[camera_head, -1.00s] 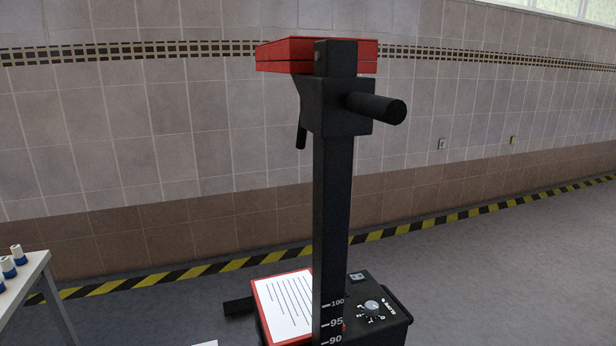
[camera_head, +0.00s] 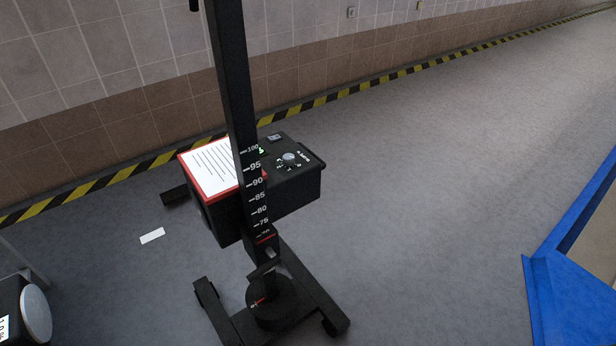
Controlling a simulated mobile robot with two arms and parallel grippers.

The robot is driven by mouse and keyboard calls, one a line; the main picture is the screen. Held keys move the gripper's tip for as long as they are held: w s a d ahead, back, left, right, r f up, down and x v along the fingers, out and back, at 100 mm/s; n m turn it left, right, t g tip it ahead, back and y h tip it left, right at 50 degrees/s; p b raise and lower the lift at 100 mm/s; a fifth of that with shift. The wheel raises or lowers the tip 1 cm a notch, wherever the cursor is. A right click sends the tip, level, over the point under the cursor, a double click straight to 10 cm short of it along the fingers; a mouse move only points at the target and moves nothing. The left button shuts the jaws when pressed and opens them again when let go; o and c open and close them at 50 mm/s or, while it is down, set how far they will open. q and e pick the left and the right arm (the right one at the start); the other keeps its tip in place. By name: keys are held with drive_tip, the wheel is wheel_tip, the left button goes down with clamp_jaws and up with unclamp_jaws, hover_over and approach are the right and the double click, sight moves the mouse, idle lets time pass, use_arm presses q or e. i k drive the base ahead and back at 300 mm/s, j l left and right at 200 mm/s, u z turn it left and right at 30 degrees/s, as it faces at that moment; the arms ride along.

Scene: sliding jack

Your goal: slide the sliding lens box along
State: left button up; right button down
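The sliding lens box (camera_head: 298,178) is a black box with a dial and printed marks on its top right. A white lined sheet in a red frame (camera_head: 208,168) lies on its top left. The box sits low on a black upright post (camera_head: 233,85) with white height numbers; the post hides part of its top. A wheeled black base (camera_head: 275,305) stands on the floor below. Neither of my grippers shows.
A blue metal structure (camera_head: 572,285) stands at the right. A dark device with a round disc (camera_head: 36,312) is at the lower left edge. A small white piece (camera_head: 152,236) lies on the floor. The grey floor between the stand and the blue structure is clear.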

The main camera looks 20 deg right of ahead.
sight(287, 190)
drive_tip(key=k+u, duration=0.1)
drive_tip(key=u, duration=0.25)
drive_tip(key=k+u, duration=0.1)
drive_tip(key=u, duration=0.3)
drive_tip(key=k+u, duration=0.1)
drive_tip(key=u, duration=0.25)
drive_tip(key=i+l, duration=0.1)
drive_tip(key=l, duration=0.85)
drive_tip(key=i+l, duration=0.1)
drive_tip(key=l, duration=0.85)
drive_tip(key=i+l, duration=0.1)
drive_tip(key=l, duration=0.9)
drive_tip(key=i+l, duration=0.1)
drive_tip(key=l, duration=0.85)
drive_tip(key=u, duration=0.05)
